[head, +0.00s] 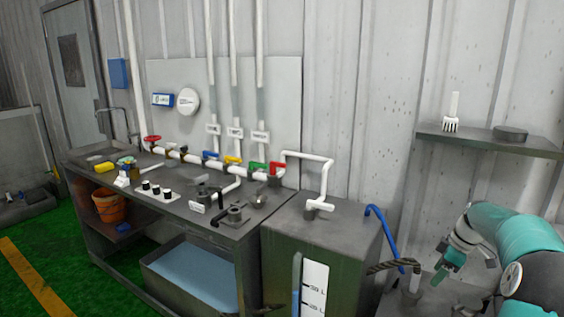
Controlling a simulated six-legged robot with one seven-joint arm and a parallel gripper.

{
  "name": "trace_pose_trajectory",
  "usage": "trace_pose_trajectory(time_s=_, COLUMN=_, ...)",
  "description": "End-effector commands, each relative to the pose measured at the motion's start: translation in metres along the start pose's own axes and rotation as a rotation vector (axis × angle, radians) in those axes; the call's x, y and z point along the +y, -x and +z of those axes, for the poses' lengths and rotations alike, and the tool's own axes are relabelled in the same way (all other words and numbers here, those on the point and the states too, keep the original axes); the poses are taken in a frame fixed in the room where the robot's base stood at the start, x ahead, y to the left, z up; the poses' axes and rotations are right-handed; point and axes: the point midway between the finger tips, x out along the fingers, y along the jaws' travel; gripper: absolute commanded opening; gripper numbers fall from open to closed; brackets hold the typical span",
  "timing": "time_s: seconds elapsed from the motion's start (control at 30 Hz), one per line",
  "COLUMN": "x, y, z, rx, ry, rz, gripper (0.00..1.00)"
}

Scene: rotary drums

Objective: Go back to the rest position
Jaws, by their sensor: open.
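My gripper (443,270) is at the lower right, at the end of my teal and dark arm. It points down and to the left and is open. I see nothing between its fingers, though they show small. It is to the right of the blue hose (382,226) and near a grey upright fitting (411,287) with dark rope or hose around it. I cannot tell whether it touches anything there.
A metal tank (318,238) with a level scale stands left of my gripper. A workbench (235,233) with valves and white pipes is further left. A wall shelf (480,142) holding a white brush (452,112) is above my arm. Green floor (55,235) is open at left.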

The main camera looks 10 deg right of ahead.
Motion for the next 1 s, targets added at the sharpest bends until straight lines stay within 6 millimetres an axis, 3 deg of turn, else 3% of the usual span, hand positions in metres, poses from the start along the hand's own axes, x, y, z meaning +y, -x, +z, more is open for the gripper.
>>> trace_pose_trajectory(time_s=0.17, x=-0.048, y=0.028, z=-0.061, rx=-0.063, ry=-0.055, rz=0.039, gripper=0.54)
trace_pose_trajectory(time_s=0.3, x=-0.097, y=0.048, z=-0.103, rx=-0.100, ry=-0.124, rz=0.087, gripper=0.54)
trace_pose_trajectory(time_s=0.5, x=-0.174, y=0.073, z=-0.143, rx=-0.118, ry=-0.230, rz=0.167, gripper=0.54)
trace_pose_trajectory(time_s=0.73, x=-0.263, y=0.092, z=-0.166, rx=-0.082, ry=-0.359, rz=0.256, gripper=0.54)
trace_pose_trajectory(time_s=1.0, x=-0.361, y=0.099, z=-0.162, rx=0.025, ry=-0.520, rz=0.324, gripper=0.54)
